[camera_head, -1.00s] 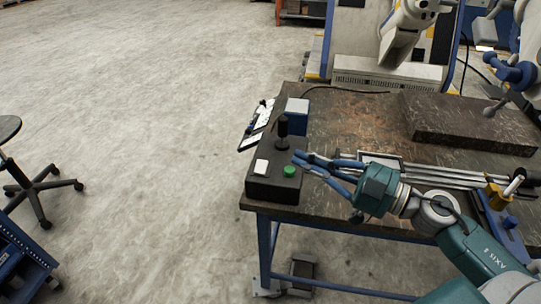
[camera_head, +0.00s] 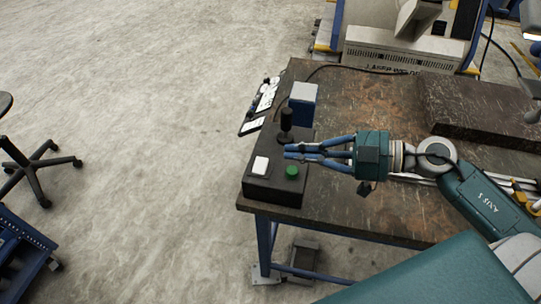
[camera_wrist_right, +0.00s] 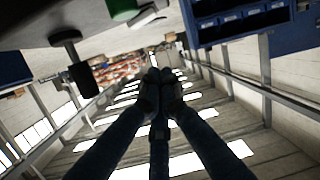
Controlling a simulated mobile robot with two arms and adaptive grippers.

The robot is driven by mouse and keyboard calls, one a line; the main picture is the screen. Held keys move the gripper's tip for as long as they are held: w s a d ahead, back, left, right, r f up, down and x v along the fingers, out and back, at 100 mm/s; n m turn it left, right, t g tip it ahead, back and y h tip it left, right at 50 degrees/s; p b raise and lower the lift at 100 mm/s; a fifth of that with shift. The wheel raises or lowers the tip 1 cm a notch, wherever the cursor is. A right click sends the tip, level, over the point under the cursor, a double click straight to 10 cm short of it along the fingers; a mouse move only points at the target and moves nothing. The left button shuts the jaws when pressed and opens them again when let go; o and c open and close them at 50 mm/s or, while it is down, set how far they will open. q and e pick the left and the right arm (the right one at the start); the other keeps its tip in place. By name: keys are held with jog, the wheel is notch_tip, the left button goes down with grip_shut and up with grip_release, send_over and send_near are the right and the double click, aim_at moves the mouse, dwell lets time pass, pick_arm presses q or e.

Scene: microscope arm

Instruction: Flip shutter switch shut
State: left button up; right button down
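A black control box (camera_head: 278,185) sits at the near left corner of the worktable. It carries a white square switch (camera_head: 260,165), a green button (camera_head: 292,172) and an upright black lever (camera_head: 286,122). Which way the white switch is tipped cannot be told. My right gripper (camera_head: 287,152) is over the box, between the lever and the green button, pointing left. Its fingers are together and nothing shows between them. In the right wrist view, the fingertips (camera_wrist_right: 160,82) meet, with the green button (camera_wrist_right: 122,9) and lever (camera_wrist_right: 78,66) above them. My left gripper is not in view.
A clipboard (camera_head: 266,95) hangs by the left edge. A stool (camera_head: 38,170) stands far left on open floor.

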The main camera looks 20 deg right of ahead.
aim_at(272, 167)
jog(key=x, duration=0.3)
jog(key=shift+w+a+r, duration=0.1)
jog(key=shift+w, duration=0.1)
jog(key=x, duration=0.3)
jog(key=shift+w+p, duration=0.1)
jog(key=shift+p, duration=0.3)
notch_tip(272, 167, down, 3)
jog(key=shift+w+b, duration=0.15)
jog(key=shift+b, duration=0.2)
jog(key=shift+w+f, duration=0.1)
jog(key=shift+f, duration=0.25)
jog(key=shift+d+f, duration=0.25)
jog(key=shift+f, duration=0.05)
jog(key=m+p, duration=0.1)
jog(key=p, duration=0.3)
jog(key=w+m+g+p, duration=0.1)
jog(key=m+p, duration=0.1)
jog(key=p, duration=0.1)
jog(key=shift+d+f+y+p, duration=0.15)
jog(key=shift+d+y+p, duration=0.15)
jog(key=shift+d+p, duration=0.1)
jog(key=shift+f+m+p, duration=0.3)
jog(key=shift+m+p, duration=0.1)
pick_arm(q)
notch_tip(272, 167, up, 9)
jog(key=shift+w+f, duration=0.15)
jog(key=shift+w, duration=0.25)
pick_arm(e)
jog(key=shift+f, duration=0.1)
